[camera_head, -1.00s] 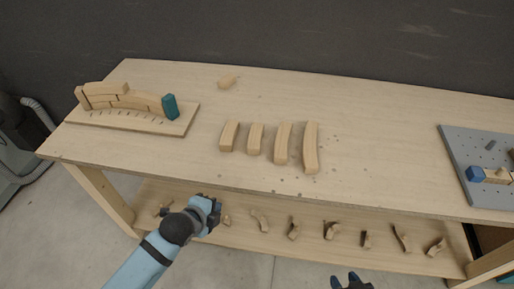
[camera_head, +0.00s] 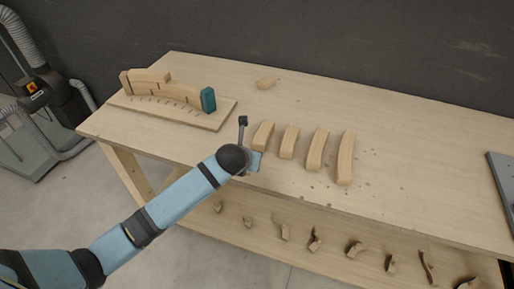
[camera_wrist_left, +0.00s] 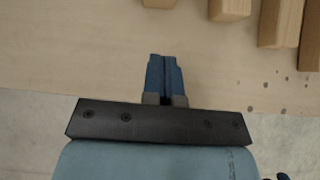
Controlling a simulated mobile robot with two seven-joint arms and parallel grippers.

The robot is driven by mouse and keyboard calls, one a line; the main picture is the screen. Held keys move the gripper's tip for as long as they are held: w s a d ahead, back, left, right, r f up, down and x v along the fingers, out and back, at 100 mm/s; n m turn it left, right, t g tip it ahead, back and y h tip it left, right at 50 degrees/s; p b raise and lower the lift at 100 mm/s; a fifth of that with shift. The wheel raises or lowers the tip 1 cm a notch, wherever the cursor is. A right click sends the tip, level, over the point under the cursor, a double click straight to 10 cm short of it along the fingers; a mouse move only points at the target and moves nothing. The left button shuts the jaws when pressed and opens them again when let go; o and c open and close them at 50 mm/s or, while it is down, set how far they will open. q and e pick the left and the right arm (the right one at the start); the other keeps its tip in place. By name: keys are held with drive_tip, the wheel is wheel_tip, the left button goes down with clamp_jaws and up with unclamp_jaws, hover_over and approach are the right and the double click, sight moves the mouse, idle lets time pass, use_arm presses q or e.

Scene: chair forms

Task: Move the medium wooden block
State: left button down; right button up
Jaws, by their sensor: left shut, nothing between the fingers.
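Several curved wooden blocks of different lengths stand in a row on the table; from left to right they include one nearest my arm (camera_head: 263,136), a second (camera_head: 289,142), a third (camera_head: 317,150) and the longest (camera_head: 345,158). I cannot tell which is the medium one. Their near ends also show at the top of the left wrist view (camera_wrist_left: 230,8). My left gripper (camera_wrist_left: 164,60) is shut and empty above the table's front edge, short of the blocks. In the head view my wrist mostly hides its fingers. A dark shape at the wrist view's bottom right may be my right gripper (camera_wrist_left: 283,177).
A wooden board (camera_head: 210,120) at the back left holds an arch of blocks with a teal block (camera_head: 208,99) at its right end. Several offcuts lie on the lower shelf. A grey board (camera_head: 502,185) is at the right edge.

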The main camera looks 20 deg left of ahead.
sight(259, 147)
use_arm(q)
drive_tip(key=x, duration=0.4)
drive_tip(key=w, duration=0.2)
drive_tip(key=shift+w, duration=1.05)
